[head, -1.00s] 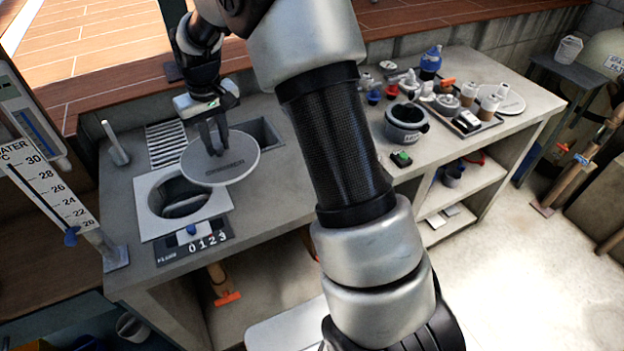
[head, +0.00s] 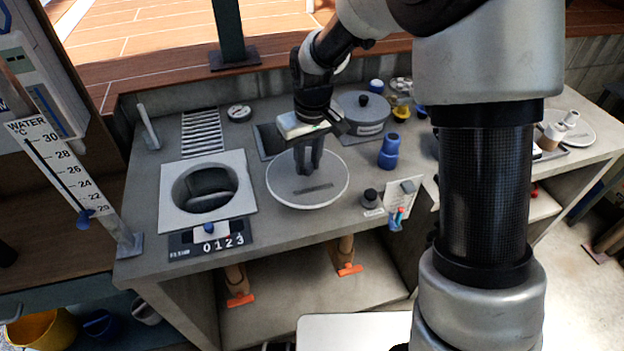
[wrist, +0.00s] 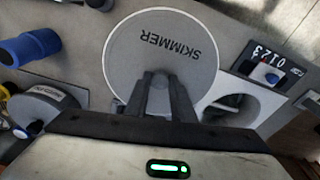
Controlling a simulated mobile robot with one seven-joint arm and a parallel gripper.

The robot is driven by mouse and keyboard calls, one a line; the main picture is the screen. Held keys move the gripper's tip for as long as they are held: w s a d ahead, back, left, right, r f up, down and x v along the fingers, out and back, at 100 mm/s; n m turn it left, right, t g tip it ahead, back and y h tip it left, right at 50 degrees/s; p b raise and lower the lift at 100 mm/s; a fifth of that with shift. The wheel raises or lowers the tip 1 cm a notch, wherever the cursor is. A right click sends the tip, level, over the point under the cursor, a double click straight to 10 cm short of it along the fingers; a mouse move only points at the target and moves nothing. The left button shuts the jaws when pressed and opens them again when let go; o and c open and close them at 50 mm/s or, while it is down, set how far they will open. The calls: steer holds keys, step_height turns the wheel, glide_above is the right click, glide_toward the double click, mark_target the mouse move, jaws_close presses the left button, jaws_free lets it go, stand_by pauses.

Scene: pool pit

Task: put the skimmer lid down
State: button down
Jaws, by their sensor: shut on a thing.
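The skimmer lid (head: 290,195) is a round light-grey disc, marked SKIMMER in the wrist view (wrist: 130,50). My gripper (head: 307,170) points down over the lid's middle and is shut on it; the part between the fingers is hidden. The fingers also show in the wrist view (wrist: 162,85). The lid looks level and close over the worktop (head: 150,215); I cannot tell whether it touches. The open skimmer well (head: 172,180), a square pale frame with a round dark hole, lies just left of the lid in the head view.
A 0123 dial plate (head: 180,243) is in front of the well. A slotted grate (head: 203,133) and a round gauge (head: 239,113) lie behind. A blue fitting (head: 390,150), a grey lidded pot (head: 360,112) and a dark knob (head: 371,197) stand to the right.

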mark_target(308, 177)
steer(key=shift+f, duration=2.65)
steer(key=c, duration=1.5)
jaws_free()
